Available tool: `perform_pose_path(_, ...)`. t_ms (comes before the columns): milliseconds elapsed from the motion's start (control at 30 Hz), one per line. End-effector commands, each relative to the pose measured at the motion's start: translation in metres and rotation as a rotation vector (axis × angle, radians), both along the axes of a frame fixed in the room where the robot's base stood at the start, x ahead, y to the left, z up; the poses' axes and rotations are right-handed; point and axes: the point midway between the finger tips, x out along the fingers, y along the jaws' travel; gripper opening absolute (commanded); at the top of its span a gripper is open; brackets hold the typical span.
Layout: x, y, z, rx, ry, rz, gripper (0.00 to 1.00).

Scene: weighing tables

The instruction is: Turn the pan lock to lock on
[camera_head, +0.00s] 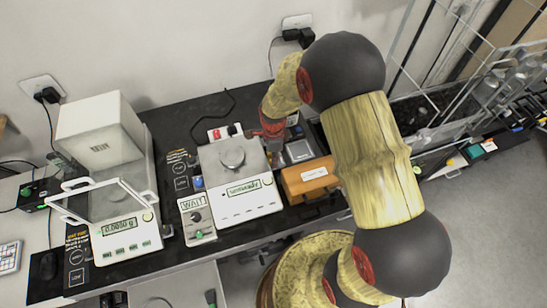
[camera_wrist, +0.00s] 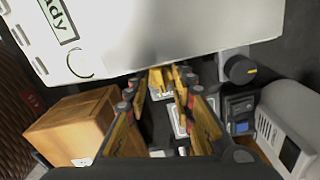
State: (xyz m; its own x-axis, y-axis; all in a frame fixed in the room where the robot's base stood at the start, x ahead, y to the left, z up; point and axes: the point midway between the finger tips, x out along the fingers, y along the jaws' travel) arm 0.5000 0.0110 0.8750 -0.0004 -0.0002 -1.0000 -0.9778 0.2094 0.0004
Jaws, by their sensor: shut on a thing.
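My gripper (camera_head: 270,138) is low at the balance's right side, toward the back. In the wrist view its fingertips (camera_wrist: 168,80) are close together at the balance's edge, shut on a small part there, which I take to be the pan lock. The fingers hide most of it, and its lock setting cannot be read.
A wooden box (camera_head: 308,178) and a grey device (camera_head: 298,151) stand close right of the balance. A control box (camera_head: 197,218) and a glass-shielded balance (camera_head: 125,235) are left.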

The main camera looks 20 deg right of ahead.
Motion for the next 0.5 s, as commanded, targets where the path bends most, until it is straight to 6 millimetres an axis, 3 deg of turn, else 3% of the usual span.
perform_pose_path(200,0.0001,-0.0001,0.0005,0.0,0.0,0.107,0.0)
perform_pose_path(500,0.0003,-0.0001,0.0001,0.0,-0.001,0.12,0.0)
